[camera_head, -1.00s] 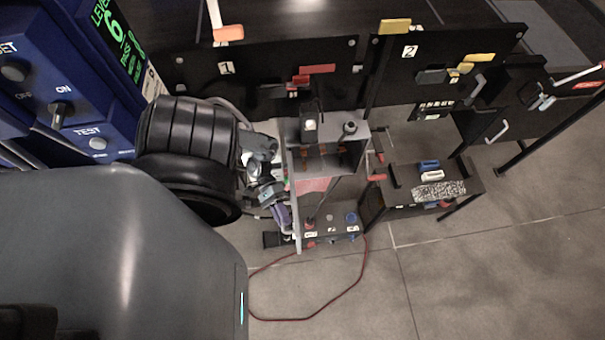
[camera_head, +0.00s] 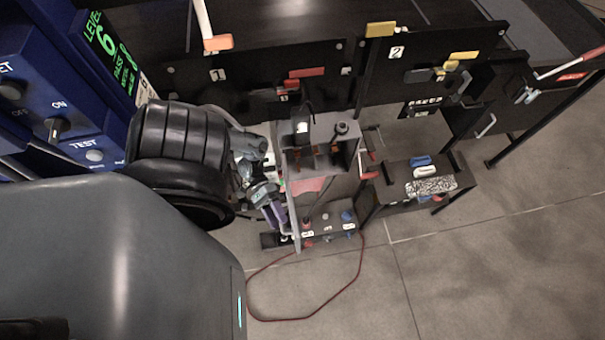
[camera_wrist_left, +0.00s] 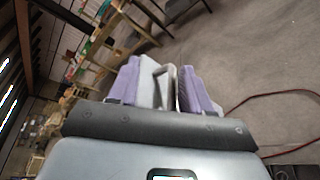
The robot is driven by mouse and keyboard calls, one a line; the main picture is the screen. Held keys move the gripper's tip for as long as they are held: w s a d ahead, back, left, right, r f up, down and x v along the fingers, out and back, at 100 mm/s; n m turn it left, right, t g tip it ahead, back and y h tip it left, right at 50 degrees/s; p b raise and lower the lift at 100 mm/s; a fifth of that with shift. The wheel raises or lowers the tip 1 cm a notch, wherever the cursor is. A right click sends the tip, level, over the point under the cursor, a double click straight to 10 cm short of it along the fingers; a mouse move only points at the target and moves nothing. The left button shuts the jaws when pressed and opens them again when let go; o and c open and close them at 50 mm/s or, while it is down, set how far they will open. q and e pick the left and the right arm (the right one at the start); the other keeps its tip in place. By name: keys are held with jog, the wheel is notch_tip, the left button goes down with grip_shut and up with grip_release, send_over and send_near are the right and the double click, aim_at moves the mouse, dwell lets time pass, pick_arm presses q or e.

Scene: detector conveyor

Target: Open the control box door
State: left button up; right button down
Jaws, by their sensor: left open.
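The control box looks to be the grey box (camera_head: 345,162) in the middle of the head view. A tall grey panel (camera_head: 287,185) stands at its left side, seen nearly edge-on; I cannot tell for sure that it is the door. My left gripper (camera_head: 268,200), with purple fingers, is just left of this panel, and its tips are partly hidden. In the left wrist view the fingers (camera_wrist_left: 160,85) are spread, with a light grey handle-like shape between them. I cannot tell whether that shape is a handle or part of the fingers. My right gripper is out of view.
A lower panel with knobs (camera_head: 328,222) sits below the box. A red cable (camera_head: 330,300) loops on the floor. A small black bench (camera_head: 408,190) stands to the right, before black numbered panels (camera_head: 430,70). A blue console (camera_head: 60,100) stands at left. Floor at lower right is clear.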

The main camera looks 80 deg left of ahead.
pick_arm(q)
jog(key=w+d+r+p, duration=0.1)
jog(key=w+d+r, duration=0.2)
jog(key=w+d+r+p, duration=0.1)
jog(key=w+d+r, duration=0.3)
jog(key=shift+d+p, duration=0.2)
jog(key=shift+p, duration=0.1)
jog(key=shift+w+d+r, duration=0.4)
jog(key=shift+w+d, duration=0.05)
jog(key=shift+d, duration=0.2)
